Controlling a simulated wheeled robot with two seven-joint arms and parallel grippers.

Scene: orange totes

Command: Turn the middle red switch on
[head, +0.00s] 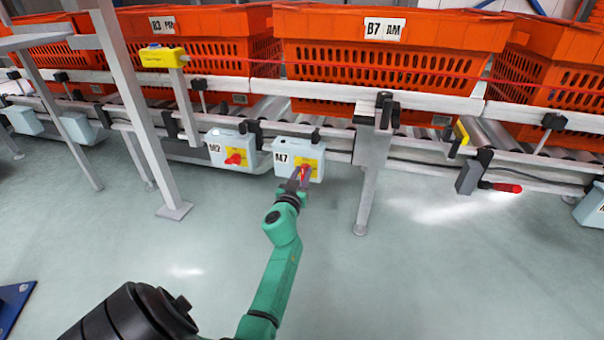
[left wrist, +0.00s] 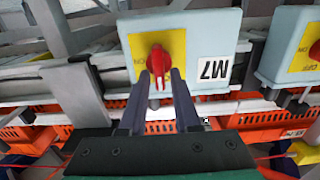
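A pale box marked M7 (head: 284,161) hangs under the conveyor rail, with a red rotary switch on a yellow plate. In the left wrist view this red switch (left wrist: 158,62) shows upside down, its handle pointing along my fingers. My left gripper (head: 300,175) is at the switch; in the left wrist view its two dark fingers (left wrist: 164,76) stand apart, one on each side of the handle. A gap shows beside the handle, and firm contact is not clear. In the head view the gripper partly hides the switch. My right gripper is not in view.
A similar M2 box (head: 216,147) with a red switch (head: 234,159) hangs just left. A conveyor leg (head: 368,185) stands to the right, and a red-tipped handle (head: 506,188) sticks out farther right. Orange totes (head: 390,75) sit above. The floor in front is clear.

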